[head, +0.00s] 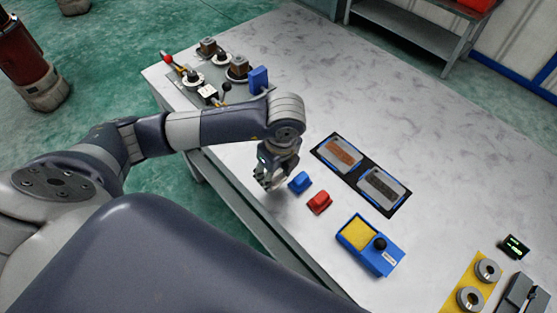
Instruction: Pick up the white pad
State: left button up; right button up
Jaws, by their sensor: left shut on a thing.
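My left gripper (269,182) points down at the near edge of the table, just left of the blue pad (300,182). It is shut on a small pale thing between its fingertips, which looks like the white pad. The fingers hide most of it, and I cannot tell whether it touches the table. My right gripper is not in view.
A blue box (381,261) with a yellow pad stands nearer. Levers and knobs fill a panel (178,76) at the far left. A yellow plate (459,289) with metal rings lies at lower right. The table's back right is clear.

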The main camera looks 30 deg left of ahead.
pick_arm(q)
jog(key=s+d+b, duration=0.1)
jog(key=s+d, duration=0.1)
jog(key=s, duration=0.7)
jog(key=shift+d+r+b, duration=0.3)
jog(key=shift+r, duration=0.15)
